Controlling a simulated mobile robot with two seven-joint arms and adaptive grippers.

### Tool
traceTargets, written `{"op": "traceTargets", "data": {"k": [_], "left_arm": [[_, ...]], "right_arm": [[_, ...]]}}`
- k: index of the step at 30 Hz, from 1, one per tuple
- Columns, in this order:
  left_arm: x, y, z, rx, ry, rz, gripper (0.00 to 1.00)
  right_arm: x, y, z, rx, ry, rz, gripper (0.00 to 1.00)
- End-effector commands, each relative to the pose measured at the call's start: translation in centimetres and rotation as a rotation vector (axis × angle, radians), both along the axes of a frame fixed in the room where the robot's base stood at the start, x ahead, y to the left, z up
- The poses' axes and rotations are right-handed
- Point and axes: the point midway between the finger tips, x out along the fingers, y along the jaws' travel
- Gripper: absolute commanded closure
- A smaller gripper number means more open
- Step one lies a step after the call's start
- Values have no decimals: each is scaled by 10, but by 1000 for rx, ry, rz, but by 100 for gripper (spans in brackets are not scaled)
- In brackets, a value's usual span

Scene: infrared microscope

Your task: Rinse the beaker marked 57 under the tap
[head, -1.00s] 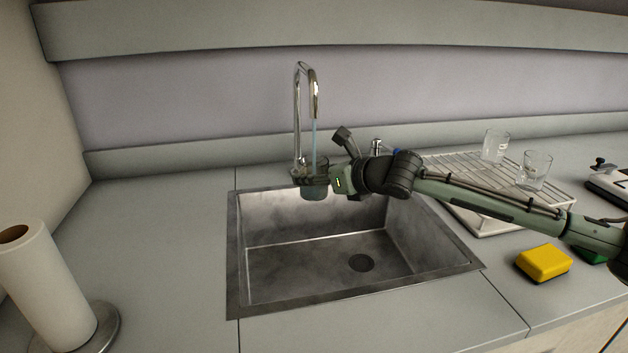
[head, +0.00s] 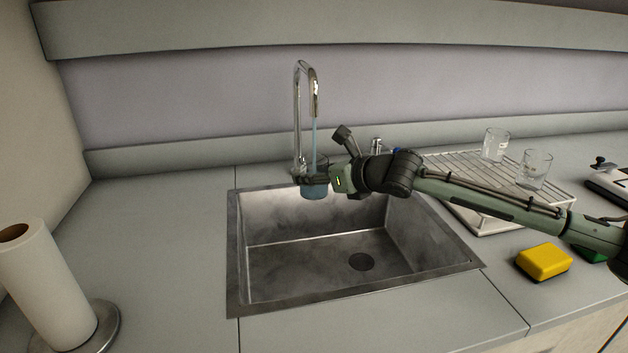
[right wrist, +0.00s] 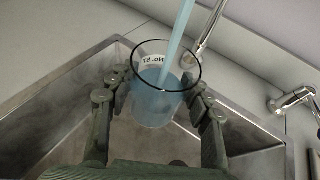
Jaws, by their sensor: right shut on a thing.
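The beaker (head: 314,190) is held upright under the tap (head: 315,95), over the back of the sink. My right gripper (head: 313,179) is shut around it. In the right wrist view the beaker (right wrist: 155,100) sits between both fingers, with a white label that reads mirrored, seemingly "No. 57". A blue stream of water (right wrist: 181,40) falls into it, and bluish water stands inside. The stream (head: 314,135) also shows in the head view, running from the spout to the beaker. My left gripper is not in view.
The steel sink (head: 235,250) is empty below the beaker. A drying rack (head: 455,165) with two glass beakers (head: 496,145) (head: 535,168) stands right. A yellow sponge (head: 543,262) lies in front of it. A paper towel roll (head: 45,285) stands left. The left counter is mostly clear.

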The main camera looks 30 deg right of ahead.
Motion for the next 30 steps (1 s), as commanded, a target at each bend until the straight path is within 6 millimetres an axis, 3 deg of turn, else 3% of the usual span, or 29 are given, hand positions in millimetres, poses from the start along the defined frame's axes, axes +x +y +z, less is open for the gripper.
{"op": "traceTargets", "data": {"k": [16, 30], "left_arm": [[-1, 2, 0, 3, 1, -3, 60], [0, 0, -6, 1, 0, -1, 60]], "right_arm": [[-1, 0, 0, -1, 0, 0, 80], [-37, 9, -1, -3, 0, 0, 80]]}}
